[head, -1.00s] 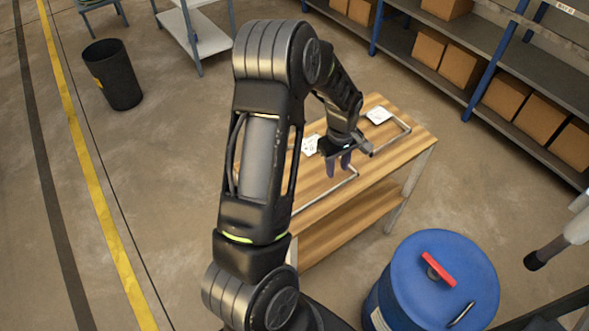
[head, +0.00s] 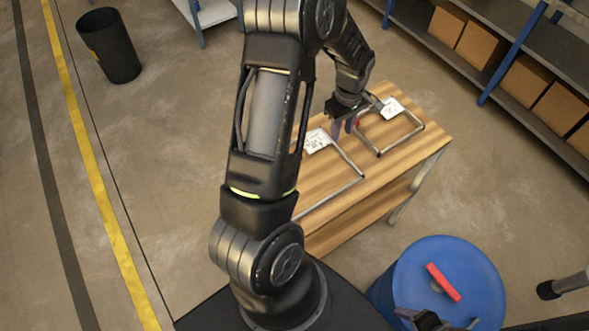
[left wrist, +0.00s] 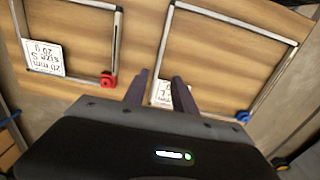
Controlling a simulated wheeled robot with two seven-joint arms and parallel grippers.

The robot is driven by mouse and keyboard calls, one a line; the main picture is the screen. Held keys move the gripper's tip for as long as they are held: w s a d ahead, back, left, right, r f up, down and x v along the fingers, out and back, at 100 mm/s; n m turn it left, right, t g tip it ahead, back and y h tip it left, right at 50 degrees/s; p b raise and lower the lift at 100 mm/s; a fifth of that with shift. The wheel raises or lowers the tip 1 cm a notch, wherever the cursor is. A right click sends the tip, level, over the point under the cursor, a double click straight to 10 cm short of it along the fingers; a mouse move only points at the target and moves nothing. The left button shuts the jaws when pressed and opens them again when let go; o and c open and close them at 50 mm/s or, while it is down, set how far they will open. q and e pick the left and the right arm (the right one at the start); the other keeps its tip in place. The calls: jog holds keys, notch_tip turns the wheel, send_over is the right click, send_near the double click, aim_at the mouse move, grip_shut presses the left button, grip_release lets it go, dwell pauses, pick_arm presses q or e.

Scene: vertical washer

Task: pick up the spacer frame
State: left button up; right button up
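Two thin metal spacer frames lie on a wooden table (head: 385,178). The farther frame (head: 402,141) has a white tag and a red corner; in the left wrist view it is on the left (left wrist: 117,38), its tag reading "20 mm size S". The nearer frame (head: 347,159) also has a white tag; in the left wrist view it is on the right (left wrist: 235,23) with a blue corner. My left gripper (head: 343,132) is open and empty above the table, between the frames; its fingers (left wrist: 161,76) overlap the blue-cornered frame's tag area. A dark part (head: 422,318) at the bottom edge may be my right gripper, cut off.
A blue barrel (head: 470,262) with a red handle (head: 443,282) stands in front of the table. Shelves with cardboard boxes (head: 526,79) line the back right. A black bin (head: 109,45) stands at left. Floor between bin and table is clear.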

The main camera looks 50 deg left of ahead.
aim_at(338, 148)
pick_arm(q)
jog(key=shift+f+b, duration=0.6)
jog(key=shift+f, duration=0.65)
jog(key=f+b, duration=0.2)
jog(key=f, duration=0.1)
jog(key=f+b, duration=0.1)
jog(key=f, duration=0.1)
jog(key=shift+w+a+f, duration=0.15)
jog(key=shift+w+a, duration=0.1)
grip_shut()
